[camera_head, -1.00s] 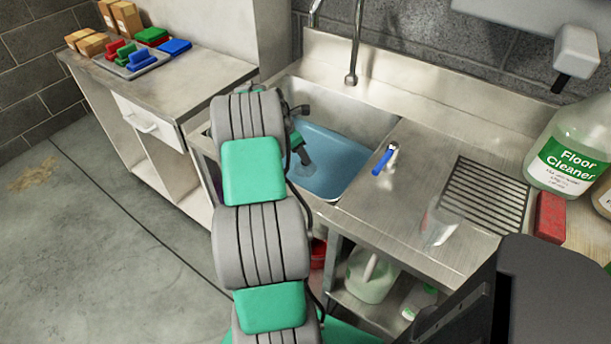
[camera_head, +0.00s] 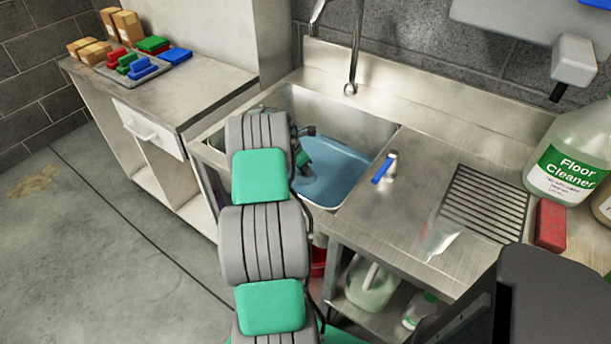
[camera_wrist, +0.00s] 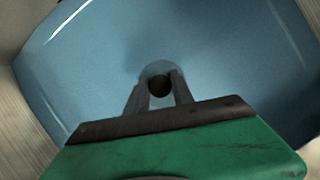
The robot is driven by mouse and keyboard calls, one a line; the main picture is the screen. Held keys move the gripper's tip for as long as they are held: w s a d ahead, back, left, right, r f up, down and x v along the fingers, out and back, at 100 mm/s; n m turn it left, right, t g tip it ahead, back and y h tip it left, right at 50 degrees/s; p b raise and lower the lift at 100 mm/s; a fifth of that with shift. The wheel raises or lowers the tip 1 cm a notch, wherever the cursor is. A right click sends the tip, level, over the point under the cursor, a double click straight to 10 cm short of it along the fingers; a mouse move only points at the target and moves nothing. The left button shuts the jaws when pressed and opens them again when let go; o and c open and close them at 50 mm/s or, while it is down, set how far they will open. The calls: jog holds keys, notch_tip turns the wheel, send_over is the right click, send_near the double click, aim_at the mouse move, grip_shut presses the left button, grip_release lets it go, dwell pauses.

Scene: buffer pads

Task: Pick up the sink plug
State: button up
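The sink basin (camera_head: 345,160) holds blue water. In the wrist view, a dark round thing (camera_wrist: 160,86), seemingly the sink plug, lies at the basin's bottom with a paler ring around it. My gripper (camera_wrist: 159,78) reaches down over it. Its two fingers stand apart, one on each side of the dark round thing. I cannot tell whether they touch it. In the head view my gripper (camera_head: 306,174) is down inside the left part of the basin, partly hidden by my arm. The plug cannot be made out there.
The faucet (camera_head: 354,60) rises behind the basin. A blue-handled tool (camera_head: 384,168) lies by its right rim. A counter (camera_head: 180,92) with sponges stands left.

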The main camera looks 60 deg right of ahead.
grip_shut()
jog(key=shift+r, duration=0.1)
